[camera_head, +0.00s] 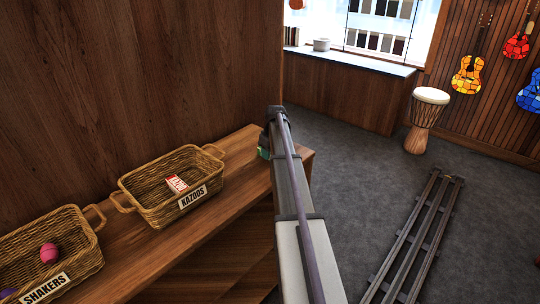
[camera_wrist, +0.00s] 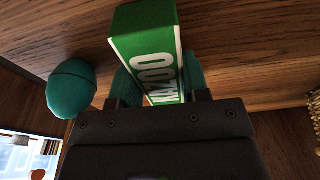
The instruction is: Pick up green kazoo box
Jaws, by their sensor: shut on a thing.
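In the head view my arm hides most of the gripper, and only a bit of green (camera_head: 263,152) shows beside the arm near the bench's right end.
A teal egg-shaped thing (camera_wrist: 72,90) is just left of the gripper in the wrist view. A drum (camera_head: 424,120) stands on the floor.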

